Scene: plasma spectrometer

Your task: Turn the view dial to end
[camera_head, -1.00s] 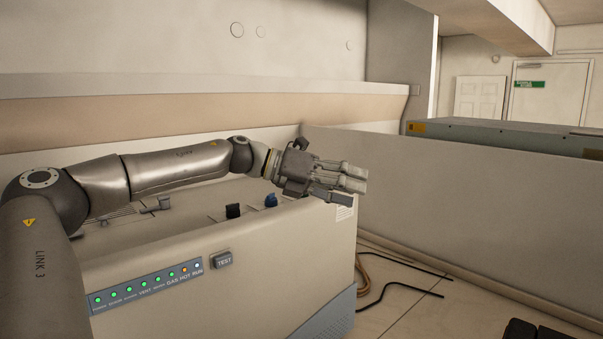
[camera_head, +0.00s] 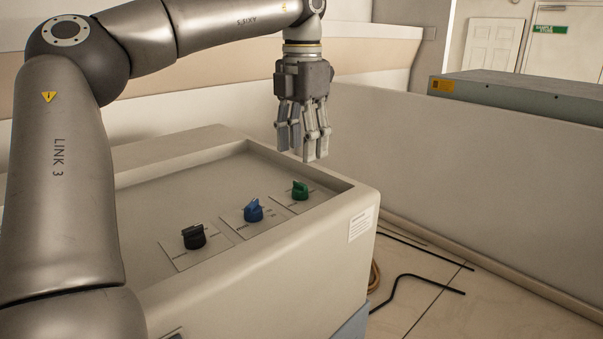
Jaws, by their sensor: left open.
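Three dials sit on the recessed top of the beige spectrometer (camera_head: 310,230): a black dial (camera_head: 194,236), a blue dial (camera_head: 253,210) and a green dial (camera_head: 300,190), each on its own marked plate. Which of them is the view dial I cannot tell, as the labels are too small to read. My left gripper (camera_head: 306,155) points down with its fingers open and empty. In the picture it is just above the green dial, apart from it. My right gripper is not in view.
The raised rim (camera_head: 340,186) of the spectrometer runs around the dials. A low partition wall (camera_head: 430,170) stands to the right. Black cables (camera_head: 425,277) lie on the floor. A grey box (camera_head: 520,95) shows behind the wall.

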